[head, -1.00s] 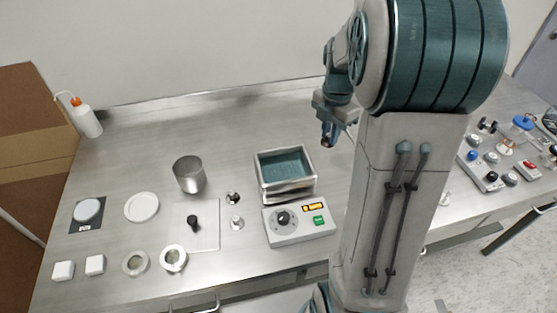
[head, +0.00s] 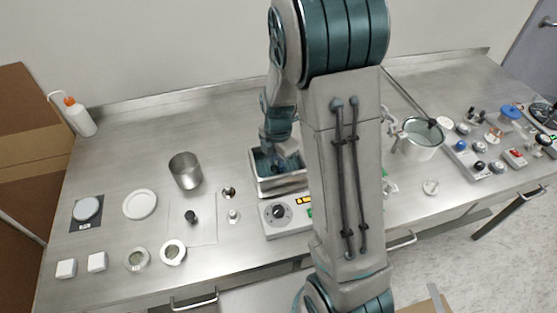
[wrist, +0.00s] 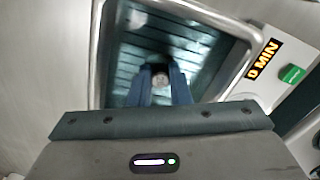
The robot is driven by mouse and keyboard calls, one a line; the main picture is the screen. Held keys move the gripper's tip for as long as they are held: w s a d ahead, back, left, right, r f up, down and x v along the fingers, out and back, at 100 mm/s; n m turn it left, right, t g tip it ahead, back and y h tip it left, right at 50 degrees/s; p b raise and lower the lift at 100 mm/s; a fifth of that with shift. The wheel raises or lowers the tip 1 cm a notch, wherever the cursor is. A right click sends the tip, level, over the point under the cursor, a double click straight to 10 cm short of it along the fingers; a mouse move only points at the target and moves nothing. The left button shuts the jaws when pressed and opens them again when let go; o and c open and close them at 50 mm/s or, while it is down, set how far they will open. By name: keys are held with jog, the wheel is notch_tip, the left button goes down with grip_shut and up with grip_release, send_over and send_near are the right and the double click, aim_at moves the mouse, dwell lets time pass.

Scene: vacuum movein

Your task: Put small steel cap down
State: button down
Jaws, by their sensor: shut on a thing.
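My gripper (head: 276,157) is over and partly inside a steel-walled bath (head: 280,187), mostly hidden by my own arm in the head view. In the wrist view the bath rim (wrist: 97,60) surrounds my gripper (wrist: 160,84), with the teal, ribbed inside of the bath below. The blue fingers are shut on a small round grey piece, the small steel cap (wrist: 160,79). I cannot tell whether the cap touches the bath floor.
A control box with a dial (head: 277,213) adjoins the bath's front. A steel beaker (head: 185,172), a white dish (head: 140,204) and small fittings (head: 229,192) stand to the left. A large pot (head: 424,142) and several knobbed parts are at the right.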

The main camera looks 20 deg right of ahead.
jog(key=shift+f, duration=0.55)
jog(key=shift+f, duration=0.2)
jog(key=c, duration=1.3)
grip_release()
jog(key=shift+c, duration=0.2)
jog(key=shift+r, duration=0.15)
